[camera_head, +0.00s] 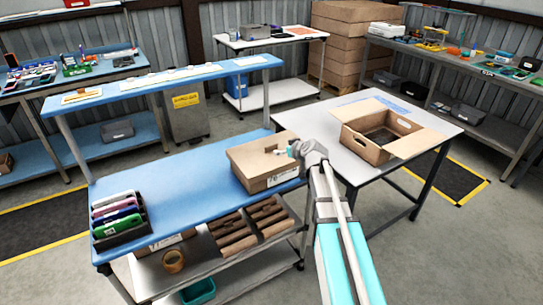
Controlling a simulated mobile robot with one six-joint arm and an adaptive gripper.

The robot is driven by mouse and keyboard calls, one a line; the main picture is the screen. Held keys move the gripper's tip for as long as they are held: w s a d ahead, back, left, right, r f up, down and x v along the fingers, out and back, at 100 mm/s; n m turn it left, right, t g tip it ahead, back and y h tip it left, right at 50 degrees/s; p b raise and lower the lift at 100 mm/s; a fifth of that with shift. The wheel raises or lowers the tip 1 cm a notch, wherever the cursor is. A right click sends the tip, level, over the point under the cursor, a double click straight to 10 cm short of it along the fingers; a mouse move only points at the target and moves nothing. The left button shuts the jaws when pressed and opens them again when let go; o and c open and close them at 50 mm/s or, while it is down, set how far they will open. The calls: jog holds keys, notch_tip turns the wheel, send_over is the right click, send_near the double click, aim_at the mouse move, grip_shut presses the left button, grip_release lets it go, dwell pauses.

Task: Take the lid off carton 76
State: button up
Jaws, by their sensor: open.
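A closed brown carton (258,177) stands at the right end of the blue bench top, its lid (258,149) on. A white label shows on its front, but its number is too small to read surely, so I cannot tell that it is carton 76. My gripper (286,151) is open at the right part of the lid. My arm comes up from the lower right, and the wrist hides the carton's right corner. I cannot tell whether the fingers touch the lid.
An open, empty brown box (366,150) with spread flaps stands on the white table (345,172) to the right. A dark rack (122,226) of coloured items sits at the bench's left end. The blue top between rack and carton is clear.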

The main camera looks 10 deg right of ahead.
aim_at(272, 148)
jog(key=shift+b+x, duration=0.9)
jog(key=shift+x, duration=1.7)
jog(key=shift+b+x, duration=1.35)
jog(key=shift+x, duration=1.25)
jog(key=shift+a, duration=0.2)
jog(key=shift+s, duration=0.1)
jog(key=c, duration=0.9)
jog(key=shift+r, duration=0.15)
